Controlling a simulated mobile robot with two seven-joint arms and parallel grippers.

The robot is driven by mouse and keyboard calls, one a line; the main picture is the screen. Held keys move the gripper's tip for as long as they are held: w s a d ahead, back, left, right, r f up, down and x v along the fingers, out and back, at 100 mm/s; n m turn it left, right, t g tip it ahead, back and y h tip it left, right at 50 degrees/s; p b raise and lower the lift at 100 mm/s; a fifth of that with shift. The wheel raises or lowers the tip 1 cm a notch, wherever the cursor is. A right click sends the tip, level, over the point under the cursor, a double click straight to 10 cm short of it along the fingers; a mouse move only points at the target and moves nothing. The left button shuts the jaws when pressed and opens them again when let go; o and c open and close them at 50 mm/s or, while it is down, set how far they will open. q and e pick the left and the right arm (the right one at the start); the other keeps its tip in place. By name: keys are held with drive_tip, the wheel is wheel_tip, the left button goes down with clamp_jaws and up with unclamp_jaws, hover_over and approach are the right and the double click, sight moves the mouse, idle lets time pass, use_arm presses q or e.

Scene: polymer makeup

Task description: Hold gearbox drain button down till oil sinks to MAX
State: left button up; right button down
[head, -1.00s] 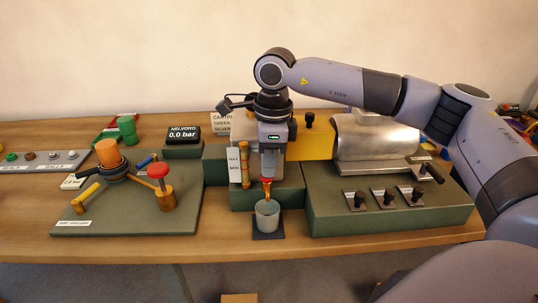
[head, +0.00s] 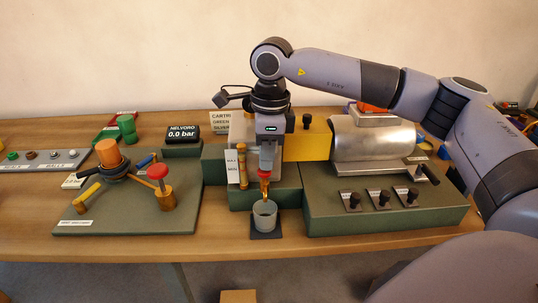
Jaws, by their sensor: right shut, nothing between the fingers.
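The drain button (head: 265,174) is a small red cap on a brass drain fitting (head: 265,190) at the front of the green gearbox base. My right gripper (head: 267,168) is shut and empty, pointing straight down, with its fingertips at the top of the red cap. I cannot tell whether they touch it or whether it is pressed. A grey cup (head: 264,215) stands under the fitting on a dark pad. The brass-capped sight glass (head: 243,166) is left of the gripper, beside a white label plate (head: 233,166). The oil level is too small to read. My left gripper is out of view.
A yellow block (head: 307,146) and a metal cylinder (head: 375,145) stand to the right, with several black knobs in front. A green board (head: 125,220) with a red-capped brass post (head: 160,174) and an orange cylinder is left. Bare table lies around the cup.

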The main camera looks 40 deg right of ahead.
wheel_tip(320, 180, up, 12)
drive_tip(key=shift+s+d+f+b, duration=0.15)
drive_tip(key=shift+d+f+b, duration=0.15)
drive_tip(key=shift+b, duration=0.15)
drive_tip(key=shift+r, duration=0.1)
idle(1.1)
